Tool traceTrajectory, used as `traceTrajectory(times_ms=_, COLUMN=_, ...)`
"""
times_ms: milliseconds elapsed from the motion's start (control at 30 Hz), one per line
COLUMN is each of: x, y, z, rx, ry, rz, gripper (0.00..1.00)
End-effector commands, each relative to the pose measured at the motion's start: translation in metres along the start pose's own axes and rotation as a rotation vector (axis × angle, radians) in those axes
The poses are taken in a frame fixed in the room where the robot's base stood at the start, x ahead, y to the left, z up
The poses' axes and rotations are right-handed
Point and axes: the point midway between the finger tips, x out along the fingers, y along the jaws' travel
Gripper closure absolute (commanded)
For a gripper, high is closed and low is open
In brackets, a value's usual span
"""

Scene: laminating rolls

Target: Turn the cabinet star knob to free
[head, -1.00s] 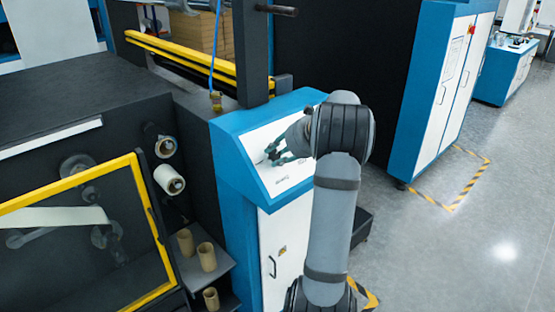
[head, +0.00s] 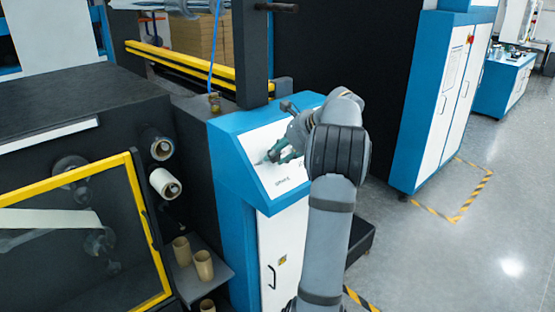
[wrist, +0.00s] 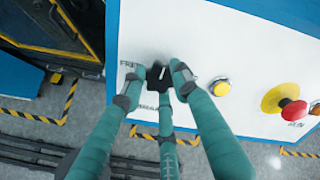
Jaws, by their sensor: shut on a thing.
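The black star knob (wrist: 159,79) sits on the white sloped face of the blue cabinet (head: 240,165). In the wrist view a short white mark shows near its top. My gripper (wrist: 155,85) is shut on the knob, its green-grey fingers around it from both sides and below. A label (wrist: 129,65), of which I read only the first letters, "FR", is left of the knob. Another label under the knob is partly covered by the fingers. In the head view my gripper (head: 274,156) is against the panel, and its fingers and wrist hide the knob.
A machine with a yellow-framed guard (head: 150,240) stands left, with cardboard cores (head: 203,265) on a shelf. Floor at right is open.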

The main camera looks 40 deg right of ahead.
Motion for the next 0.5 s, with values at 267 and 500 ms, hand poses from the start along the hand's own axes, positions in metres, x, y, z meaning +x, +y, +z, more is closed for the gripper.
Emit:
traceTrajectory(times_ms=267, x=0.0022, y=0.0022, z=-0.0025, rx=-0.262, ry=0.001, rz=0.013, gripper=0.97)
traceTrajectory(times_ms=500, x=0.0016, y=0.0012, z=-0.0024, rx=-0.489, ry=0.002, rz=0.021, gripper=0.97)
